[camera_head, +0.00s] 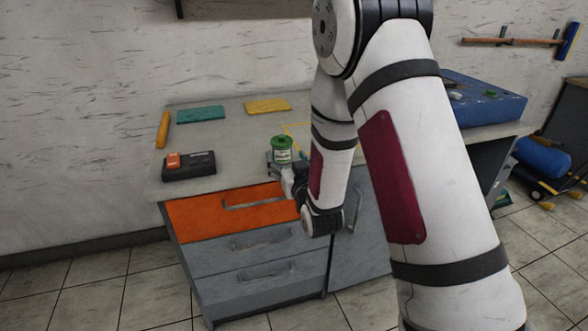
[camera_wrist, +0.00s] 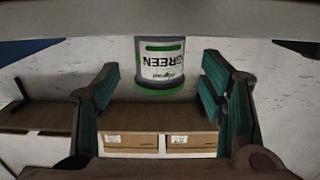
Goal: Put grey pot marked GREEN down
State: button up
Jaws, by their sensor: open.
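The pot marked GREEN (camera_head: 283,151) stands upright at the front edge of the grey worktop (camera_head: 235,143), with a green lid and label bands in the head view. In the wrist view, which is upside down, the grey pot (camera_wrist: 161,64) shows its GREEN label inverted and its base against the worktop strip at the top. My gripper (camera_head: 284,167) is at the worktop's front edge, right by the pot. Its fingers (camera_wrist: 160,75) are open, one on each side of the pot, with visible gaps. My gripper partly hides the pot's lower part in the head view.
A black device with an orange button (camera_head: 188,166) sits left of the pot. Teal (camera_head: 201,114) and yellow (camera_head: 268,106) pads and an orange-yellow object (camera_head: 163,130) lie farther back. A blue tray (camera_head: 485,100) is at the right. Orange drawer (camera_head: 230,212) below.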

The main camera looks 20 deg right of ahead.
jog(key=s, duration=0.6)
jog(key=shift+s+r, duration=0.25)
jog(key=shift+s, duration=0.05)
